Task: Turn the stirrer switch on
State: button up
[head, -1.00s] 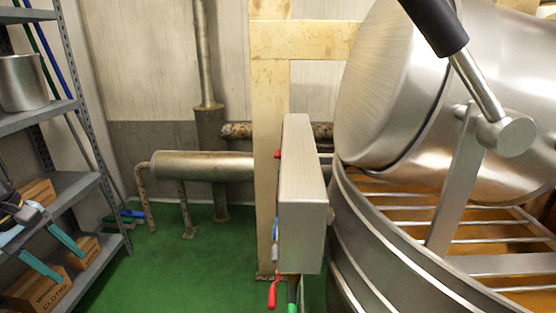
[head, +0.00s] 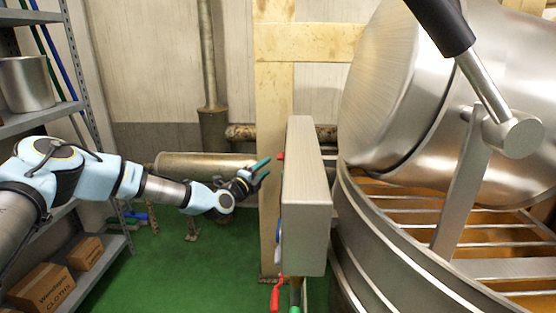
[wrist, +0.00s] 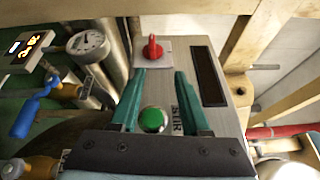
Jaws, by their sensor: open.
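The grey metal control box (head: 308,200) stands left of the kettle, its switch face turned left and mostly hidden from the head view. In the wrist view the face of the box (wrist: 215,118) shows a red rotary knob (wrist: 152,47) on a pale square plate, its grip pointing roughly up the picture. The knob also shows as a red bit (head: 281,156) at the box's left edge. A green round button (wrist: 152,120) lies between the finger bases, beside a partly hidden label. My gripper (head: 265,168) is open and empty in front of the face; its teal fingertips (wrist: 161,72) lie just below the knob in the wrist view.
The kettle (head: 375,250) with its tilted lid and dark-handled lever stands right of the box. A wooden post (head: 270,90) is behind the box. A pressure gauge (wrist: 88,44) and blue valve handle (wrist: 35,105) are left of the face. A shelf with cartons stands far left.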

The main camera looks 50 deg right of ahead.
aim_at(281, 156)
jog(key=w+d, duration=0.1)
jog(key=d, duration=0.2)
jog(key=d+f+n, duration=0.1)
jog(key=d, duration=0.3)
jog(key=w+d+n+t, duration=0.1)
jog(key=d, duration=0.3)
jog(key=shift+w+d+f+p, duration=0.1)
jog(key=shift+w+f+p, duration=0.05)
jog(key=shift+w+p, duration=0.2)
grip_shut()
dwell(0.4)
